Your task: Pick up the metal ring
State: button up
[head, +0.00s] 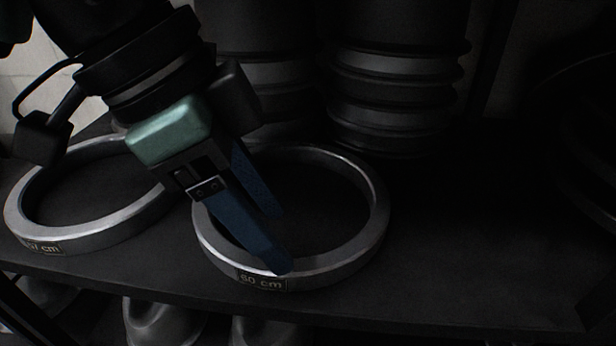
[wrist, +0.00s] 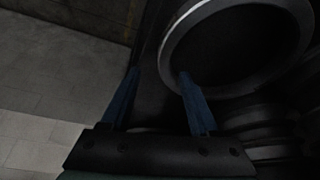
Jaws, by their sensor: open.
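A grey metal ring (head: 379,215) marked "60 cm" lies flat on a dark shelf (head: 470,250) in the head view. A second grey metal ring (head: 22,212) marked "57 cm" lies to its left, partly hidden by my arm. My gripper (head: 281,241) is open and empty, pointing down at the front of the 60 cm ring. One blue finger overlaps the front rim; the other appears over the opening. In the wrist view, a ring (wrist: 172,34) is at upper right. My fingers (wrist: 157,71) appear either side of its rim line; contact cannot be told.
Dark ribbed cylinders (head: 395,80) stand behind the rings. The shelf right of the 60 cm ring looks clear but is very dark. Rounded grey objects (head: 165,322) sit below the shelf's front edge. The wrist view shows tiled floor (wrist: 50,100) beyond that edge.

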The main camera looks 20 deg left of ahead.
aim_at(308, 264)
jog(key=shift+w+p+x, duration=0.15)
jog(key=shift+p+x, duration=0.3)
jog(key=shift+x, duration=1.4)
jog(key=shift+w+p+x, duration=0.2)
jog(key=shift+p+x, duration=0.25)
jog(key=shift+x, duration=1.4)
jog(key=shift+a+r, duration=0.1)
jog(key=shift+a, duration=0.1)
grip_shut()
